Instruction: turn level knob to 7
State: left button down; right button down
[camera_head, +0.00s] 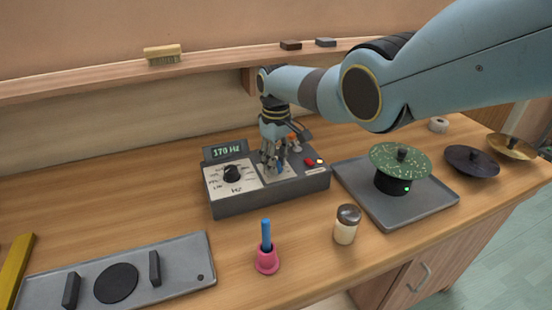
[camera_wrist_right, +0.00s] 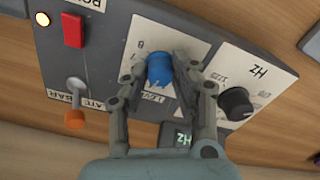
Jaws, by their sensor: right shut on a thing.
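The blue level knob (camera_wrist_right: 160,68) sits on a white dial plate labelled LEVEL in the right wrist view. My right gripper (camera_head: 273,168) reaches down onto the device from above and is shut on this knob; in the wrist view its two fingers (camera_wrist_right: 163,75) lie on either side of it. The fingers cover part of the scale, so I cannot read the setting. The grey device (camera_head: 270,198) stands on the bench, with a display reading 370 Hz (camera_head: 227,149). My left gripper is out of view.
The black Hz knob (camera_head: 232,173) is left of the level knob. A red switch (camera_head: 309,162) and an orange-tipped lever (camera_wrist_right: 75,115) are close by.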

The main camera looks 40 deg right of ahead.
jog(key=m, duration=0.3)
jog(key=shift+m, duration=0.4)
jog(key=m, duration=0.3)
jog(key=shift+w+r+m+p, duration=0.1)
jog(key=shift+m+p, duration=0.2)
jog(key=shift+p, duration=0.05)
jog(key=m, duration=0.3)
jog(key=shift+m, duration=2.2)
jog(key=c, duration=1.1)
grip_release()
jog(key=shift+o, duration=0.2)
